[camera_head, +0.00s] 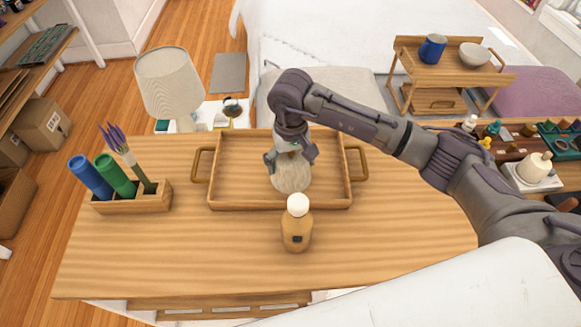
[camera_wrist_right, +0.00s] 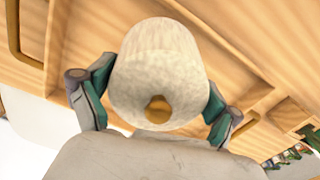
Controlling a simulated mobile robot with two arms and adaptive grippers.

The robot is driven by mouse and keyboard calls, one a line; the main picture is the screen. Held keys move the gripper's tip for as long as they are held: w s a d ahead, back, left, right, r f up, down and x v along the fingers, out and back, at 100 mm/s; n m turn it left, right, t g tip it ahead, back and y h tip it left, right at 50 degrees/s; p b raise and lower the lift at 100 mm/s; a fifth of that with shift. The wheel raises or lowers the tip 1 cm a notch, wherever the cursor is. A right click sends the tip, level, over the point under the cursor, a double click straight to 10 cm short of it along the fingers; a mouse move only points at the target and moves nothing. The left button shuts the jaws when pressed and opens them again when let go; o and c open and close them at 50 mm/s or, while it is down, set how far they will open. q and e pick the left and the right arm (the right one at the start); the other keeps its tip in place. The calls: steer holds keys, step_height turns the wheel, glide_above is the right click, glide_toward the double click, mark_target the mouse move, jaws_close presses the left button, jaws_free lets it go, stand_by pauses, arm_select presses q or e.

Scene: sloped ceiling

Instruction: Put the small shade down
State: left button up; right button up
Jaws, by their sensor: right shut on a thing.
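The small shade (camera_head: 291,177) is pale, mottled and cup-like. My right gripper (camera_head: 291,158) is shut on it from above. In the wrist view the shade (camera_wrist_right: 158,65) sits between the green-padded fingers of the gripper (camera_wrist_right: 150,95), with a brownish opening showing in its near end. In the head view the shade is over the wooden tray (camera_head: 235,199), right of its middle. I cannot tell whether it touches the tray floor. My left gripper is not in view.
A brown bottle with a white cap (camera_head: 297,225) stands just in front of the tray. A wooden holder (camera_head: 145,202) with blue and green tubes is at the left. A table lamp (camera_head: 170,82) stands behind. The table's right front (camera_head: 400,235) is clear.

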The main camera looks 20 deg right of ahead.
step_height(320, 180, down, 3)
steer(key=shift+f+p, duration=0.15)
steer(key=shift+p, duration=0.7)
steer(key=shift+f, duration=0.35)
steer(key=shift+f+b, duration=0.4)
steer(key=shift+b, duration=0.25)
steer(key=o, duration=0.7)
steer(key=shift+r, duration=0.1)
